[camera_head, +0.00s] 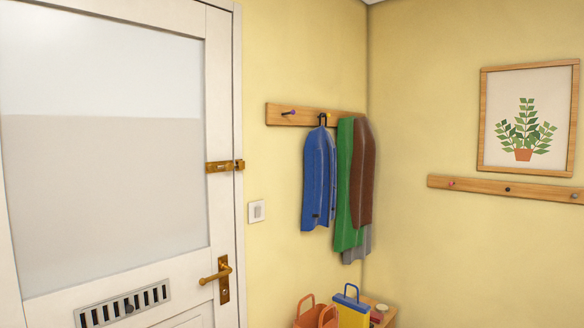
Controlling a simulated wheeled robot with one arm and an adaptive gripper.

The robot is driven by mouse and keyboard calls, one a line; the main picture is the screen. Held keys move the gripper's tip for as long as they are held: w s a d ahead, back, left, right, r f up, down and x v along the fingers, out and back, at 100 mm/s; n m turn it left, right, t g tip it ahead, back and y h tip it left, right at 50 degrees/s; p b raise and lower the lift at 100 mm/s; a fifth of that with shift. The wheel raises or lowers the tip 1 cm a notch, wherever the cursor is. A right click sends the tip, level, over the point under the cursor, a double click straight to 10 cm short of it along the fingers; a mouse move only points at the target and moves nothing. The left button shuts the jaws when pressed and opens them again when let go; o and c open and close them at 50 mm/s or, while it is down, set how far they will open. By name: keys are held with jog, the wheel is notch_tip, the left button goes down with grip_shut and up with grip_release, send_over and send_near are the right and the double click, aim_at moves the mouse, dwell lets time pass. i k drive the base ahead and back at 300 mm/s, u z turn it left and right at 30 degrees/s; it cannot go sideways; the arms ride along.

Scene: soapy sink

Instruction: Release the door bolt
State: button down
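A brass door bolt (221,167) sits on the right edge of a white door (212,90) with a large frosted pane. The bolt lies level, and its right end meets a brass keeper (239,165) on the frame. The bar appears to reach across the gap, but it is too small to be sure. A brass lever handle (217,276) is lower on the door, pointing left. The door looks closed. My gripper is not in view.
A light switch (256,211) is on the yellow wall right of the frame. A wooden peg rail (290,114) holds a blue coat (318,180) and other garments.

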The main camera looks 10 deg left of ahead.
aim_at(229, 167)
jog(key=z, duration=0.05)
jog(key=i, duration=0.95)
jog(key=u, duration=1)
jog(key=i, duration=0.95)
jog(key=u, duration=1)
